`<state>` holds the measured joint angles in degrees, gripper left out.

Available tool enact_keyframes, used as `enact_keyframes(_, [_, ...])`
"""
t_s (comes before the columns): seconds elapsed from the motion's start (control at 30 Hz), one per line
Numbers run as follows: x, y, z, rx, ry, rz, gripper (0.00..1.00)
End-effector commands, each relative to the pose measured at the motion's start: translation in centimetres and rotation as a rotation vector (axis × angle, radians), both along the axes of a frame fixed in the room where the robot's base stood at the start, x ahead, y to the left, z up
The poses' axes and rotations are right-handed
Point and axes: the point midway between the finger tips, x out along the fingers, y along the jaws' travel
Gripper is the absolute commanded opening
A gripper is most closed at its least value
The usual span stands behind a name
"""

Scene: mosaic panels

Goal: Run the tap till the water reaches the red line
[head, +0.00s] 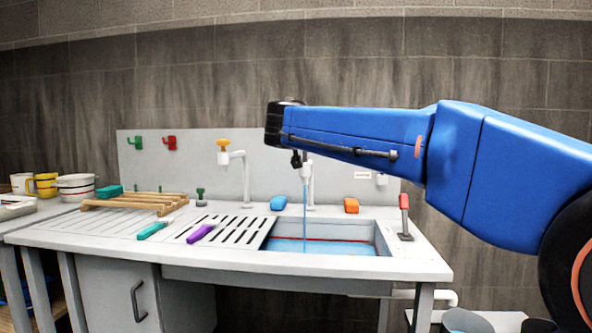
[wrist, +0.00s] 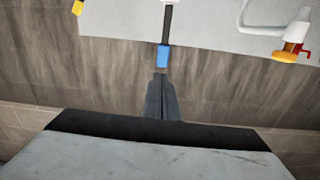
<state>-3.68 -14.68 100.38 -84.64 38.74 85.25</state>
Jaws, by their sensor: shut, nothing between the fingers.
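The running tap (head: 309,185) stands behind the basin (head: 385,238), and a thin blue stream of water (head: 305,215) falls from it. Blue water (head: 310,247) covers the basin floor. The red line (head: 325,239) shows along the far inner wall, with the water surface close below it; the exact gap is hard to tell. My gripper (head: 296,160) is shut and empty beside the top of this tap, whose handle my arm hides in the head view. In the wrist view, my closed fingers (wrist: 161,74) point at a blue-ended black lever (wrist: 163,55); contact is unclear.
A second tap (head: 237,160) with a yellow handle stands to the left. A red-topped lever (head: 404,215) stands right of the basin.

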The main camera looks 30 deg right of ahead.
Motion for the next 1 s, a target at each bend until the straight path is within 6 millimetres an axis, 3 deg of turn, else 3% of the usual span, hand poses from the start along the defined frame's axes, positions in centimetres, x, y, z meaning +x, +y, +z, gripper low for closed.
enact_keyframes(0.17, [-0.3,-1.9,2.7,0.27,-0.122,-0.097,0.0])
enact_keyframes(0.33, [-1.0,-3.0,5.1,0.705,-0.285,-0.234,0.0])
enact_keyframes(0.6, [-1.8,-0.3,6.6,1.295,-0.421,-0.404,0.0])
enact_keyframes(0.8, [-2.1,1.5,7.1,1.481,-0.434,-0.457,0.0])
enact_keyframes(1.0, [-1.4,1.3,6.4,1.501,-0.433,-0.465,0.0])
